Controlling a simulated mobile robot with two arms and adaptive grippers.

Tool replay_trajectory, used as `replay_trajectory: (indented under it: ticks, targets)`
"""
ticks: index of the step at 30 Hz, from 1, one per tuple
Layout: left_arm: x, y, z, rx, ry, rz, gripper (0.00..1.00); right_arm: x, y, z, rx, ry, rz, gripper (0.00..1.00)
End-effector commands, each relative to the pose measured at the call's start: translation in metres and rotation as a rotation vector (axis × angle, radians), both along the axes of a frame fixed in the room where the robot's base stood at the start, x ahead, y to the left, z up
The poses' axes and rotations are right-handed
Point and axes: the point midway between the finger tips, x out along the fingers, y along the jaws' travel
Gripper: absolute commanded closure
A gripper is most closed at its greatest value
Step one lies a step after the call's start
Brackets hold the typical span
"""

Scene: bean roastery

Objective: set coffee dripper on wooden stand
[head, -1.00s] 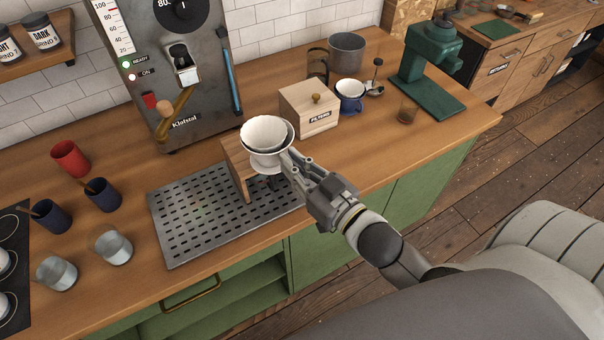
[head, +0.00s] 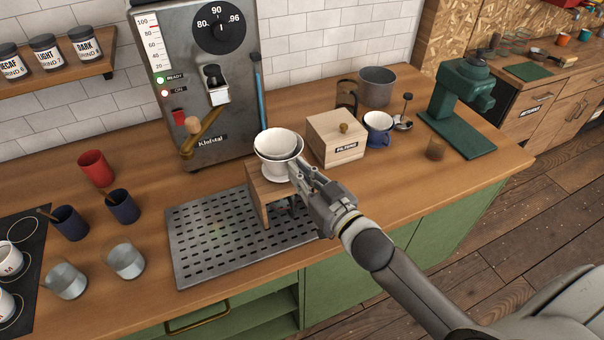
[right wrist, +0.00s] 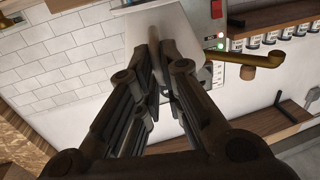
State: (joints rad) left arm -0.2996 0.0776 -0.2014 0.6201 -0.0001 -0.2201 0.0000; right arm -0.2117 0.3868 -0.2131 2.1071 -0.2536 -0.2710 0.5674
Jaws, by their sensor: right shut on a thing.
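The white coffee dripper (head: 277,145) is at the top of the wooden stand (head: 257,190), upright, with a second white rim showing inside it. Whether its base rests on the stand's top cannot be told. My right gripper (head: 297,173) is shut on the dripper at its near right side. In the right wrist view the gripper's fingers (right wrist: 165,65) are close together, with a pale surface beyond them. The stand is on the perforated metal drip tray (head: 200,240). My left gripper is not in view.
The roasting machine (head: 200,80) stands behind the tray. A wooden filter box (head: 335,140), a blue mug (head: 378,128) and a green grinder (head: 460,100) are to the right. The counter's front right is clear.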

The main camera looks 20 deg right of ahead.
Motion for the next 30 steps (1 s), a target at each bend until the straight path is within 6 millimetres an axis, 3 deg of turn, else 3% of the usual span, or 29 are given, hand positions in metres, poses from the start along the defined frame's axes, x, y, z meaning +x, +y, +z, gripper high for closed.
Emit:
replay_trajectory:
  ticks: [29,30]
  targets:
    - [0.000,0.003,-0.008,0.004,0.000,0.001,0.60,0.000,0.000,-0.011,0.001,-0.003,0.000,1.00]
    - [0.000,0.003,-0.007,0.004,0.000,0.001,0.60,0.000,0.000,-0.010,0.000,-0.003,0.000,0.89]
